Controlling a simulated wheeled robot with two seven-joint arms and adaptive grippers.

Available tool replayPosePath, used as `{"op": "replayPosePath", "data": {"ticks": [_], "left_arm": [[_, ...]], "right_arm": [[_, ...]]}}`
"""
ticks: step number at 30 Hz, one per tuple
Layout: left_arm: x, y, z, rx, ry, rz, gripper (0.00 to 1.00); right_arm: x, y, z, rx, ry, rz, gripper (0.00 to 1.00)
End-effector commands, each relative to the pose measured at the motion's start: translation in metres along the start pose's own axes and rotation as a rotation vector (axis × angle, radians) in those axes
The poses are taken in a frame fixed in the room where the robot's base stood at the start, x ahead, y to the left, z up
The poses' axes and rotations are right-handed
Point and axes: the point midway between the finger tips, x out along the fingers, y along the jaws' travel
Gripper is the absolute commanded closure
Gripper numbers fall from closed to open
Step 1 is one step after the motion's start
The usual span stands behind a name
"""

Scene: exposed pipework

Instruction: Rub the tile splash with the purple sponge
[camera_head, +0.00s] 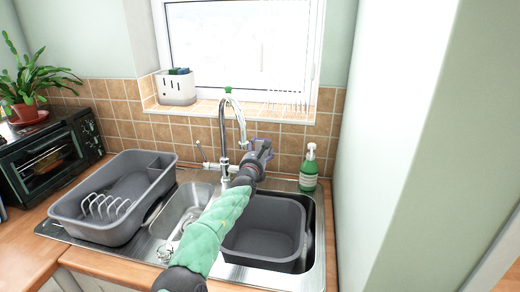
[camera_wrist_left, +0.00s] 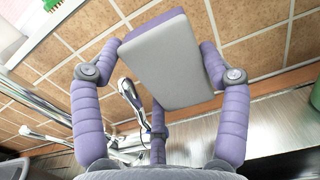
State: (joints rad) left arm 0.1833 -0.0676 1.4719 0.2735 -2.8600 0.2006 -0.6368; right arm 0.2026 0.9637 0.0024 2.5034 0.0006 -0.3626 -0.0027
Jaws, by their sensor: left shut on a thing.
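The purple sponge (camera_wrist_left: 168,62), with a broad pale grey face and purple sides, is held between the purple padded fingers of my left gripper (camera_wrist_left: 162,50) in the left wrist view. In the head view my left gripper (camera_head: 260,152) is over the sink, close to the brown tile splash (camera_head: 186,132) and just right of the tap. The sponge is mostly hidden there. The tile splash (camera_wrist_left: 268,52) fills the back of the wrist view behind the sponge; I cannot tell whether they touch. My right gripper is in neither view.
The tap (camera_head: 222,130) stands left of the gripper. A green soap bottle (camera_head: 309,170) stands to its right. A grey basin (camera_head: 265,238) sits in the sink below. A grey dish rack (camera_head: 115,200) is at left, and a white caddy (camera_head: 176,90) stands on the sill.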

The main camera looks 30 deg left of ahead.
Motion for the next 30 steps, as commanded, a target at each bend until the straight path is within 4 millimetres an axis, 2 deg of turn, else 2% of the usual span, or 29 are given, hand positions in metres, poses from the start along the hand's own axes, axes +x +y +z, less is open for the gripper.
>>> {"op": "replayPosePath", "data": {"ticks": [11, 21, 30], "left_arm": [[-0.003, 0.000, 0.000, 0.000, 0.000, 0.000, 0.51], [-0.028, 0.000, 0.001, 0.000, -0.001, 0.000, 0.51], [-0.032, 0.000, 0.000, 0.000, 0.000, 0.000, 0.51]], "right_arm": [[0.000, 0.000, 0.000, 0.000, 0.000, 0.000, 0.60], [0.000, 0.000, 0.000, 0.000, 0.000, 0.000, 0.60], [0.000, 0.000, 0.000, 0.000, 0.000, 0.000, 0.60]]}}
